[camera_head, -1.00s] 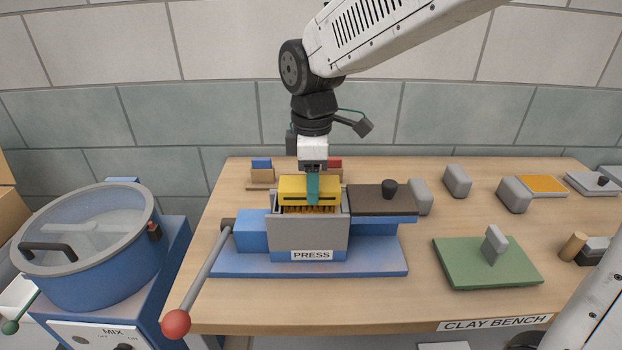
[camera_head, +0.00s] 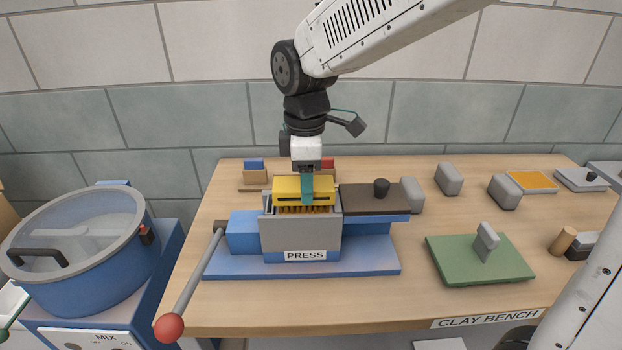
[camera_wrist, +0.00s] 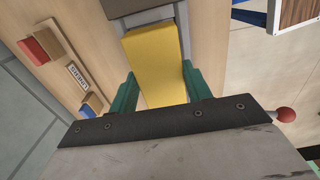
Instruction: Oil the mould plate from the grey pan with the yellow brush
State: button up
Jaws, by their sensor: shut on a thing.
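My gripper (camera_head: 307,190) points straight down over the press and is shut on the yellow brush (camera_head: 289,188). In the wrist view the brush (camera_wrist: 155,65) lies between the two green fingers. Its brown bristles face down at the open top of the grey press box (camera_head: 300,235); whether they touch anything inside is hidden. The mould plate cannot be made out; the inside of the box is hidden by the brush and front wall. A shallow grey pan with an orange filling (camera_head: 532,181) lies at the back right of the bench.
A dark lid with a black knob (camera_head: 375,200) sits right of the box. The press lever (camera_head: 195,280) slants toward the front left. Grey blocks (camera_head: 449,178) stand behind a green board (camera_head: 480,262). A blue mixer (camera_head: 80,255) stands at left.

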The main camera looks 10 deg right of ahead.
jog(key=shift+a, duration=0.4)
jog(key=shift+d, duration=0.2)
jog(key=shift+s+d, duration=0.1)
jog(key=shift+d, duration=0.55)
jog(key=shift+a, duration=0.1)
jog(key=shift+a, duration=0.75)
jog(key=shift+d, duration=0.15)
jog(key=shift+d, duration=0.7)
jog(key=shift+a, duration=0.2)
